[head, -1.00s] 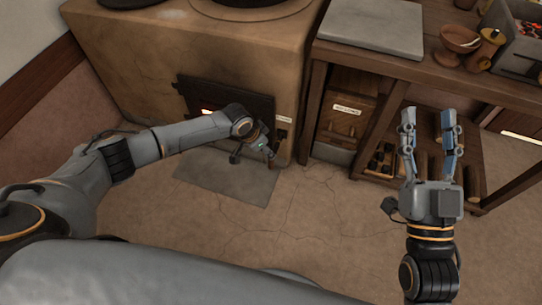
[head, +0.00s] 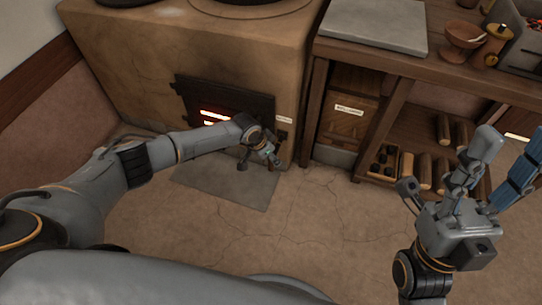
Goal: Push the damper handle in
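The clay stove (head: 130,70) stands at the upper left. A small pale label (head: 284,119) sits on its front, right of the dark firebox door frame (head: 258,103). Just below the label is a dark fitting (head: 282,134), probably the damper; its handle is not clearly visible behind my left gripper. My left gripper (head: 272,161) is low at the stove's front right corner, close to this fitting. I cannot tell whether it touches or how its fingers stand. My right gripper (head: 506,160) is open and empty at the right, fingers pointing up.
A glowing slot (head: 214,117) shows in the firebox. A grey floor plate (head: 228,185) lies before the stove. A wooden bench (head: 452,68) with bowl (head: 466,37), labelled box (head: 346,118) and shelf rolls (head: 424,168) stands right. The cracked middle floor is clear.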

